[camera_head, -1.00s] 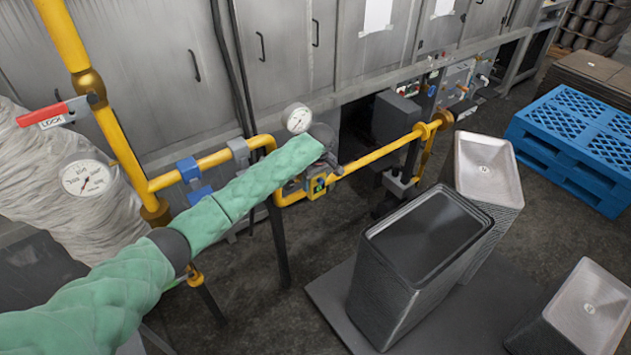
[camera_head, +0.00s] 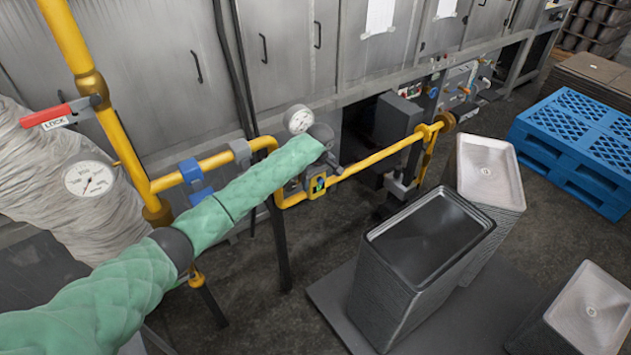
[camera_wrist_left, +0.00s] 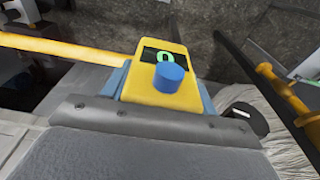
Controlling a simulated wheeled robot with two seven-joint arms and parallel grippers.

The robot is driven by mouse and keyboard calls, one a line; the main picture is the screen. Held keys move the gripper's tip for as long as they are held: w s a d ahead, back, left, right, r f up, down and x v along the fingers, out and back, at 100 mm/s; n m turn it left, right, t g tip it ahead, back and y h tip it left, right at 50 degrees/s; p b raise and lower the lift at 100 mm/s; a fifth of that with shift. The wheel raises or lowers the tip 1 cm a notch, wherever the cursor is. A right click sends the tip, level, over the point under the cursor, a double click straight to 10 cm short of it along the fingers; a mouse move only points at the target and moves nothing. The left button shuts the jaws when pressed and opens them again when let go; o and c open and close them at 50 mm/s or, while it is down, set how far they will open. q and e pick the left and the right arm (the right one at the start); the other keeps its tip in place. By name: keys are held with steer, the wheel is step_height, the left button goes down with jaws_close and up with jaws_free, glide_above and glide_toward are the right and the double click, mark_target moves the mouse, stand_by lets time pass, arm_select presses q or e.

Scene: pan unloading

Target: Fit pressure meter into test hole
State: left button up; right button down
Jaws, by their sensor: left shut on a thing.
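The pressure meter (camera_wrist_left: 158,75) is a small yellow box with a green digit on a dark display and a blue cylinder at its front. It also shows small in the head view (camera_head: 317,186), beside the yellow pipe. My left gripper (camera_head: 314,176) is shut on the meter, below the end of my green-sleeved arm. In the left wrist view the grey gripper edge (camera_wrist_left: 140,115) crosses below the meter and hides its lower part. I cannot make out the test hole. My right gripper is not in view.
A yellow pipe (camera_head: 380,155) runs close behind the meter. A round white gauge (camera_head: 299,119) stands by my wrist, another (camera_head: 89,178) at far left. A dark-topped pan stack (camera_head: 430,240) and a blue pallet (camera_head: 580,140) stand right. Grey cabinets (camera_head: 280,50) line the back.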

arm_select(q)
steer(key=shift+w+a, duration=0.65)
steer(key=shift+w, duration=0.2)
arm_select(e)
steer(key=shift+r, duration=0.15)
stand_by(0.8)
arm_select(q)
steer(key=o, duration=1.1)
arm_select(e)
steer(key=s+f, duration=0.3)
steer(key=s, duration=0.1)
arm_select(q)
steer(key=r, duration=0.2)
steer(key=r+b, duration=0.1)
steer(key=r, duration=0.1)
steer(key=r+b, duration=0.1)
steer(key=r, duration=0.1)
steer(key=shift+s+d+r, duration=0.2)
steer(key=shift+s+d, duration=0.1)
steer(key=shift+s+r+b, duration=0.1)
steer(key=shift+r+b, duration=0.25)
steer(key=shift+r, duration=0.3)
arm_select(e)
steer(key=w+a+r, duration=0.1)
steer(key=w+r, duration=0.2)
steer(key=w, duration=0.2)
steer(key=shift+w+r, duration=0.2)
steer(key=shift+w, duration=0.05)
